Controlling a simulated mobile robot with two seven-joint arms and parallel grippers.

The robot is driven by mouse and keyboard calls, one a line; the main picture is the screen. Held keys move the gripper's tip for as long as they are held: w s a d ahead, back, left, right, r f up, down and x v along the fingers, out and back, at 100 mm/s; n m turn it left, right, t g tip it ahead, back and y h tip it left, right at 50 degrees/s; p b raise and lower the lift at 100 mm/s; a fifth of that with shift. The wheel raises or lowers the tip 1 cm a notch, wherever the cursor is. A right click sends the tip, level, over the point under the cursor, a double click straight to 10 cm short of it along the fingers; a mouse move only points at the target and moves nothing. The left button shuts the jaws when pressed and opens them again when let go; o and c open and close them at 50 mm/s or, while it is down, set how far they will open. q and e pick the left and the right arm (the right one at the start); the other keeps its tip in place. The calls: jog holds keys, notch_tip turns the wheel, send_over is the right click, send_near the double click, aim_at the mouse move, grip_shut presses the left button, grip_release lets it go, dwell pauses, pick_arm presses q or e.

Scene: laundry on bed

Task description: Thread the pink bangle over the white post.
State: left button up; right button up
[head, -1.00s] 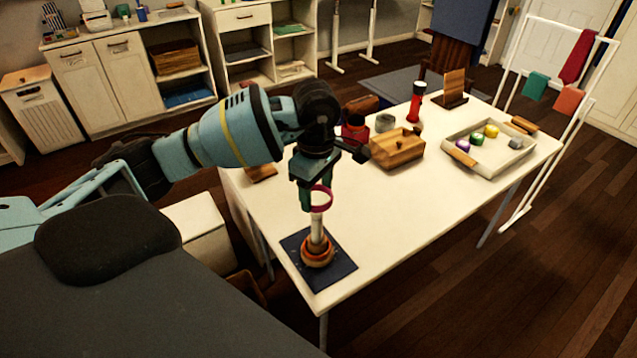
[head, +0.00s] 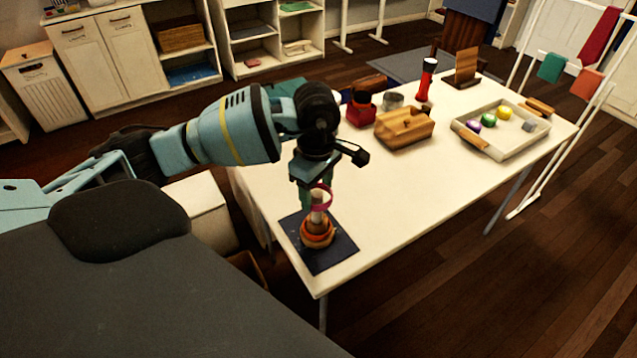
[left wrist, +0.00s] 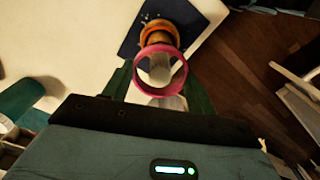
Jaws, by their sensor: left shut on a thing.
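My left gripper (head: 318,188) points down above the post and is shut on the pink bangle (head: 322,208). The white post (head: 316,218) stands upright, with orange and brown rings (head: 316,238) around its foot, on a dark mat (head: 343,252). The bangle is at the height of the post's upper part. In the left wrist view, the pink bangle (left wrist: 137,77) is held between the fingers, and the white post (left wrist: 159,68) shows through its opening. I cannot tell for sure whether the post's tip passes through the bangle. My right gripper is not in view.
The mat lies near the front left corner of the white table (head: 390,215). The table's middle is clear.

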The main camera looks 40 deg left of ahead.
pick_arm(q)
jog(key=shift+f, duration=0.1)
jog(key=o, duration=1)
jog(key=shift+o, duration=0.2)
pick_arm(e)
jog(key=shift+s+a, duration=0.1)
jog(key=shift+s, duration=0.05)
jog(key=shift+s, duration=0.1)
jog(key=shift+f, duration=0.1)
pick_arm(q)
jog(key=shift+r, duration=0.4)
notch_tip(320, 180, up, 6)
jog(key=shift+r, duration=0.5)
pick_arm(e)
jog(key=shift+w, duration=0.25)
